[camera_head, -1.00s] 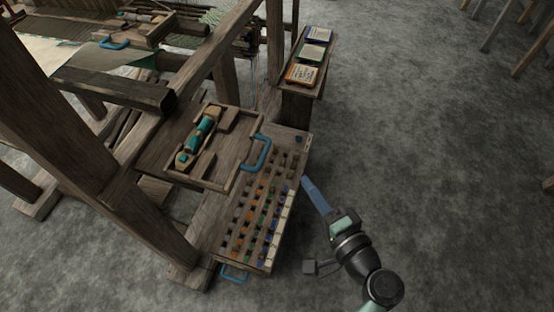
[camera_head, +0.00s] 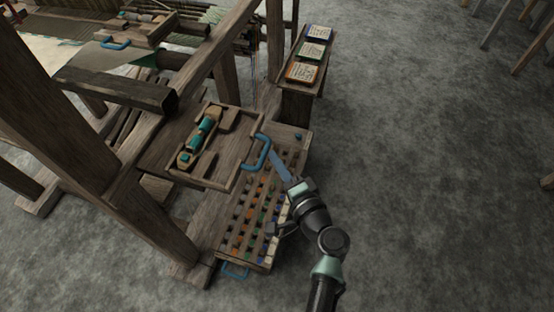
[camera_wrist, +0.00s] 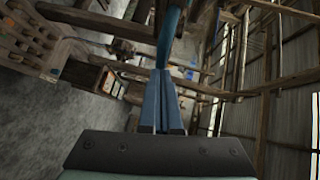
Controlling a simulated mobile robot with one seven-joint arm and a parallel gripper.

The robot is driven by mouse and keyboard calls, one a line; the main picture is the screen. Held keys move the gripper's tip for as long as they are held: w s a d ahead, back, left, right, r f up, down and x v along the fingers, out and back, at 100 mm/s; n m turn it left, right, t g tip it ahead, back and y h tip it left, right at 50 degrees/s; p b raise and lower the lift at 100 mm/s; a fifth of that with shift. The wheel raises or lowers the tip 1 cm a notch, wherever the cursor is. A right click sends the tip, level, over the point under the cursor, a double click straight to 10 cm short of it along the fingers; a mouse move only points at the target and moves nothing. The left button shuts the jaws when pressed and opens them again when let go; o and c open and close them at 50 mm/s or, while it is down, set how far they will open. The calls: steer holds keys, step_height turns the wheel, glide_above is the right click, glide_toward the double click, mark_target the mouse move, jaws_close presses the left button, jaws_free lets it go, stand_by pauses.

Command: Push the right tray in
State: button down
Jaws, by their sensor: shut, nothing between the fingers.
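The right tray (camera_head: 236,178) is a wooden tray carrying a shuttle with teal parts (camera_head: 201,133). It sticks out from the loom frame, with a blue handle (camera_head: 257,153) on its right end. My gripper (camera_head: 272,154) has its blue fingers closed and empty, with the tips at or very near the handle's outer side. I cannot tell whether they touch. In the wrist view, the closed fingers (camera_wrist: 160,85) point at the blue handle (camera_wrist: 173,28), which rises close in front of the tips.
A peg rack (camera_head: 228,254) with rows of coloured bobbins lies below the tray, partly hidden by my arm. A narrow shelf (camera_head: 306,85) with three cards stands behind. Another tray (camera_head: 150,38) with a blue handle sits at upper left.

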mark_target(244, 157)
steer(key=a, duration=0.2)
steer(key=w+a+b, duration=0.1)
steer(key=a, duration=0.2)
steer(key=w+a+b, duration=0.1)
steer(key=a, duration=0.1)
steer(key=shift+w+a, duration=0.2)
steer(key=shift+a, duration=0.2)
